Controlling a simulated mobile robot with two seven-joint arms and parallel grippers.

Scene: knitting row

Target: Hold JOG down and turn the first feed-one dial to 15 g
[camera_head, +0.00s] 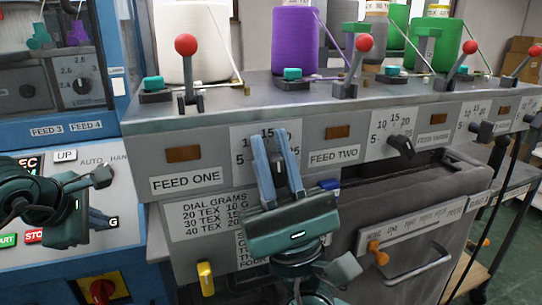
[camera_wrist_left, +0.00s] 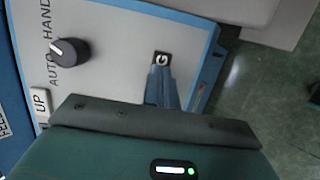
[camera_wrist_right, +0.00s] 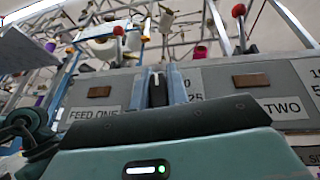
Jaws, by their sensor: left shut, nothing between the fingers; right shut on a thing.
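The FEED ONE dial (camera_wrist_right: 157,88) is a dark knob with a pale pointer mark. In the right wrist view it stands between the fingers of my right gripper (camera_head: 272,142), which is shut on it. The pointer mark looks roughly upward there; the exact reading is hard to tell because the fingers cover part of the scale (camera_head: 240,145). The 15 shows just above the fingertips in the head view. The JOG button is hidden behind the fingers, so contact is unclear.
A FEED TWO dial (camera_head: 401,146) sits to the right. Red-knobbed levers (camera_head: 187,72) and yarn cones (camera_head: 295,40) stand on the ledge above. An AUTO/HAND knob (camera_wrist_left: 70,51) and a red stop knob (camera_head: 102,290) are near my left gripper.

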